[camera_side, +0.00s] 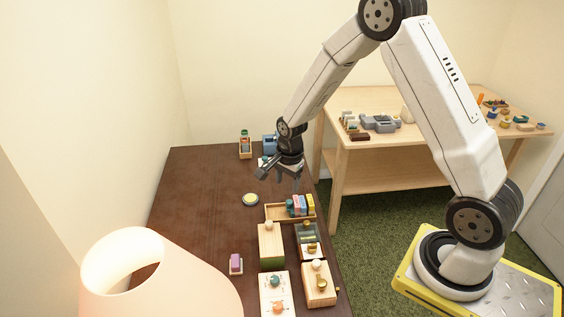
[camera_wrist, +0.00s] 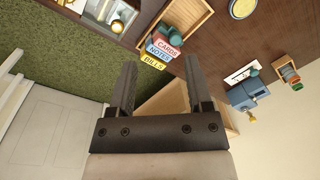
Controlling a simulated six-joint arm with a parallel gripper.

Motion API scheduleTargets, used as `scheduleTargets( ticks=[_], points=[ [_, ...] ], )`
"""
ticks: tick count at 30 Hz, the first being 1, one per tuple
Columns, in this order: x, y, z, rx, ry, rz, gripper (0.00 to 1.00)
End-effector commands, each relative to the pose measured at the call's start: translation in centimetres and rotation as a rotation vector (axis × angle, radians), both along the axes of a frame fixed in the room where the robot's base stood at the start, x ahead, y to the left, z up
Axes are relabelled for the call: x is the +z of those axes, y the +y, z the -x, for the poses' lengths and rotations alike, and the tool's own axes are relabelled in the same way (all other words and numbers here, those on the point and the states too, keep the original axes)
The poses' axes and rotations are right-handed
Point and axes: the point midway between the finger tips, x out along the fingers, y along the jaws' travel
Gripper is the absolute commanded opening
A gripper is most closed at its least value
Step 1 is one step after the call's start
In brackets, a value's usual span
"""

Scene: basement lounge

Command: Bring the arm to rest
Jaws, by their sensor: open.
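My gripper (camera_side: 281,181) hangs over the right edge of the dark brown table (camera_side: 195,215), toward its far end. In the wrist view its two dark fingers (camera_wrist: 160,85) stand wide apart with nothing between them. In the wrist view the blocks read CARDS (camera_wrist: 166,47), NOTES (camera_wrist: 158,52) and BILLS (camera_wrist: 152,62). The fingers look apart from the tray and blocks.
Wooden boxes (camera_side: 271,247) with knobs line the table's near right side. A lamp (camera_side: 150,275) stands at the near left. The table's left middle is clear. A light wooden bench (camera_side: 360,155) stands behind.

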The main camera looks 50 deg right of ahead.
Motion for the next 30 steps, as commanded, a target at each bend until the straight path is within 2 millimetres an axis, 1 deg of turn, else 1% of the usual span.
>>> scheduleTargets(
  ticks=[1, 6, 11, 15, 24, 27, 30],
  points=[
    [1.0, 0.7, 0.6, 0.081, -0.010, 0.008, 0.65],
    [3.3, 2.5, 2.7, 0.361, -0.033, 0.037, 0.65],
    [5.3, 4.1, 5.0, 0.623, -0.054, 0.070, 0.65],
    [6.7, 5.4, 7.2, 0.853, -0.071, 0.104, 0.65],
    [8.6, 7.6, 12.1, 1.314, -0.101, 0.184, 0.65],
    [8.9, 8.1, 13.3, 1.421, -0.105, 0.205, 0.65],
    [9.0, 8.3, 14.1, 1.490, -0.109, 0.219, 0.65]
  ],
)
